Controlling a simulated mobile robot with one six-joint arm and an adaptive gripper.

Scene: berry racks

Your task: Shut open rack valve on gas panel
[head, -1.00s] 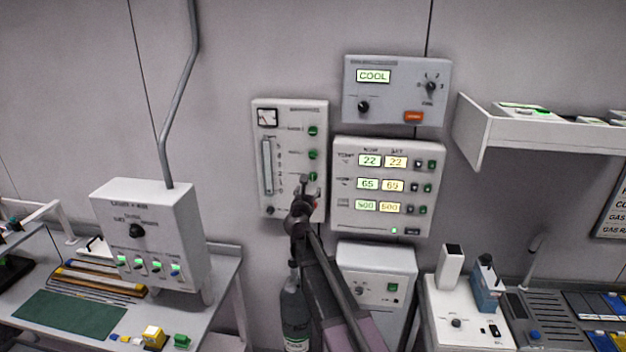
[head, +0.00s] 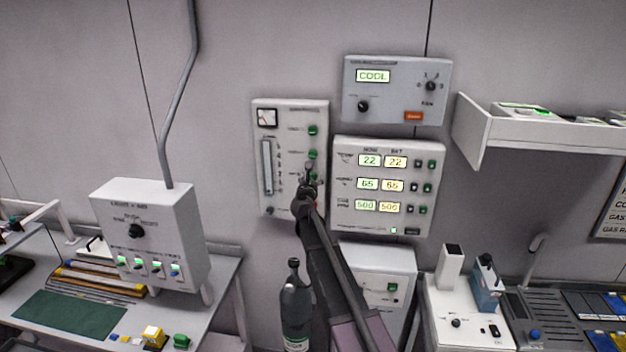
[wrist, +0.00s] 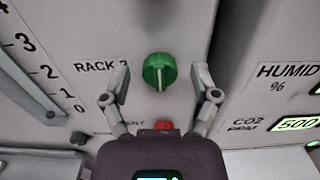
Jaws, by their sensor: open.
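The gas panel (head: 288,112) is a pale box on the wall with a gauge, a flow tube and a column of green valve knobs. The top knob (head: 313,130) and middle knob (head: 313,154) show clearly; the lowest green one is partly hidden by my gripper (head: 308,172). In the wrist view, a green knob (wrist: 160,72) beside a "RACK" label, its number unclear, has its white mark upright. My gripper (wrist: 161,74) is open, one finger on each side of this knob, apparently not touching it.
A red knob (wrist: 163,126) sits just below the green one, close to my gripper. The display panel (head: 340,225) adjoins on the right. A dark gas bottle (head: 296,310) stands beside my arm below.

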